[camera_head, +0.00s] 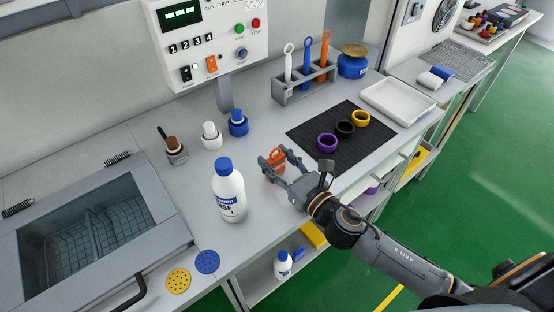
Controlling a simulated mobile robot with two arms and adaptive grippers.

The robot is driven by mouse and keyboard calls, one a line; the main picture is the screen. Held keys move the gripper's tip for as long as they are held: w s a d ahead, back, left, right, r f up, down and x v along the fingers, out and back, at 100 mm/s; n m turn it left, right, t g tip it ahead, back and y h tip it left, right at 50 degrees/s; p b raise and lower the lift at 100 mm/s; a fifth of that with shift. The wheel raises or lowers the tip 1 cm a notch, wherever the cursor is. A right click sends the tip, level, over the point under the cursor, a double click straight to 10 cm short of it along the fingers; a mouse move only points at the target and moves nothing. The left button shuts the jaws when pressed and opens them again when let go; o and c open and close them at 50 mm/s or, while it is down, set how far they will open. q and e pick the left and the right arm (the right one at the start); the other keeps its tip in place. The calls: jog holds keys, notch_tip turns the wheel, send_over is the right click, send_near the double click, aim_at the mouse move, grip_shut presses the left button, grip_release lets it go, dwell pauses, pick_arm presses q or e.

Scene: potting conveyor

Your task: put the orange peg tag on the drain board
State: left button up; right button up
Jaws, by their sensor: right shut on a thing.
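The orange peg tag (276,157) is between the fingers of my right gripper (275,163), which is shut on it. The gripper holds it over or on the grey bench, just right of a white bottle with a blue cap; I cannot tell whether it touches the bench. The fingers hide part of the tag. A grey ribbed board (462,56), which looks like the drain board, lies on the farther counter at the upper right. A white and a blue object lie at its near edge. My left gripper is not in view.
The white bottle (229,191) stands close to the gripper. A black mat (314,154) with purple, black and yellow rings lies to the right. A white tray (398,102) and a tool rack (304,89) stand beyond it. A glass-lidded basin (90,238) is at the left.

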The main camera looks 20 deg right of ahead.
jog(key=shift+f, duration=0.15)
jog(key=o, duration=1.1)
jog(key=shift+o, duration=0.2)
jog(key=shift+r, duration=0.25)
jog(key=shift+s+d+f, duration=0.1)
jog(key=shift+s+f, duration=0.1)
jog(key=shift+s, duration=0.05)
jog(key=b+v, duration=0.3)
jog(key=v, duration=0.7)
jog(key=shift+s+d+r+b, duration=0.1)
jog(key=shift+s+b, duration=0.15)
jog(key=shift+s, duration=0.1)
jog(key=shift+s+d+r+b, duration=0.1)
jog(key=shift+s+d+b, duration=0.1)
jog(key=shift+s, duration=0.15)
